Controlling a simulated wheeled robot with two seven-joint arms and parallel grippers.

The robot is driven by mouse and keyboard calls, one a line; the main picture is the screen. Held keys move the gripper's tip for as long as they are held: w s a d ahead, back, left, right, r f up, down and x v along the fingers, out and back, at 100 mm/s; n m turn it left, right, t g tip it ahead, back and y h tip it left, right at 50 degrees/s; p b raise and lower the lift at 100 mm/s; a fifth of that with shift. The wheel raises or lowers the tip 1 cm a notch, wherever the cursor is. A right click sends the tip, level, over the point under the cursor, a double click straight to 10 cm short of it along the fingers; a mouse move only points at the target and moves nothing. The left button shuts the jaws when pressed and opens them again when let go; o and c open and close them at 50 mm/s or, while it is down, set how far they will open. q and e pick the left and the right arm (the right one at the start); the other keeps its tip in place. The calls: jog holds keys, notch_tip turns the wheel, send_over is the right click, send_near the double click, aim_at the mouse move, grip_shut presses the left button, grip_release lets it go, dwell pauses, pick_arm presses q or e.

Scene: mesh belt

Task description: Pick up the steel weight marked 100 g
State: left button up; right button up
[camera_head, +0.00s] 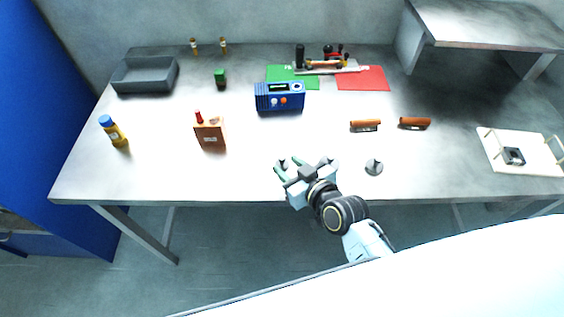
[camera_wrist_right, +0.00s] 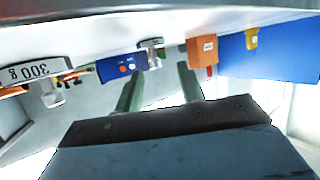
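My right gripper is open and empty. My left gripper is out of view.
Behind stand a blue device (camera_head: 280,97), an orange-brown box (camera_head: 210,132) and a yellow bottle (camera_head: 114,131). Two brown-handled tools (camera_head: 415,123) lie right of centre. A grey tray (camera_head: 145,75) is back left, a white board (camera_head: 530,155) far right. The front left table is clear.

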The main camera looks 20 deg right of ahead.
aim_at(284, 160)
jog(key=x, duration=0.4)
jog(key=shift+w+d+f, duration=0.2)
jog(key=shift+w+d, duration=0.05)
jog(key=shift+w, duration=0.2)
grip_shut()
